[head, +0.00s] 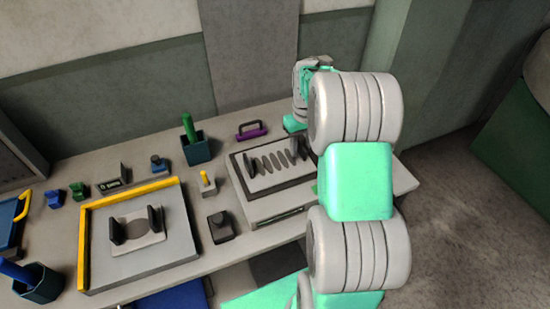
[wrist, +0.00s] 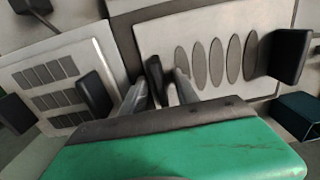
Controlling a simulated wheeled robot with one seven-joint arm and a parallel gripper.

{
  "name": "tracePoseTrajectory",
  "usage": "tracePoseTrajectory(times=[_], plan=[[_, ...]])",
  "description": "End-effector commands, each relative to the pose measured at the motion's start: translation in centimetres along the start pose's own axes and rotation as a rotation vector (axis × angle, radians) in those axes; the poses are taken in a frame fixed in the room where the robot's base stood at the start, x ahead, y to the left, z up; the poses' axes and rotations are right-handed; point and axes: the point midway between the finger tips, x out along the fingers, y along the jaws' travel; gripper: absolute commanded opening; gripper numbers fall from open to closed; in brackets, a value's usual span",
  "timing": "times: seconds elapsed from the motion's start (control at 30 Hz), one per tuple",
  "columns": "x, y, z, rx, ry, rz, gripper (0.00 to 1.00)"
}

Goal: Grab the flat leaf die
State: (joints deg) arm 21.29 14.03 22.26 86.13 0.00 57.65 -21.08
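A flat pale plate with a row of dark leaf-like ovals (head: 272,168) lies on a dark-rimmed stand on the bench; I take it as the leaf die. It has an upright dark grip at each end. In the wrist view the plate (wrist: 202,29) fills the upper middle, with one dark grip (wrist: 290,56) at right and the other (wrist: 154,76) at my fingers. My gripper (wrist: 158,90) appears open, its grey fingers on either side of that near grip. I cannot tell whether they touch it. In the head view my arm hides the fingers.
A plate with dark rectangles (wrist: 30,72) lies left in the wrist view. A yellow-edged tray (head: 180,257) holds another plate with one oval (head: 137,229). A blue cup (head: 197,150), a purple-based handle (head: 250,131) and a dark block (head: 220,227) stand around the stand.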

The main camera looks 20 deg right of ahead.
Motion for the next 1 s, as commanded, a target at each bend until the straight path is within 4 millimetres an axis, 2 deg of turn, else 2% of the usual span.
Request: tracePoseTrajectory(times=[0.2, 0.63, 1.0], plan=[[0.20, -0.01, -0.03, 0.000, 0.001, 0.001, 0.36], [0.15, -0.02, -0.03, 0.000, 0.001, 0.001, 0.00], [0.13, -0.02, -0.02, 0.000, 0.001, 0.000, 0.00]])
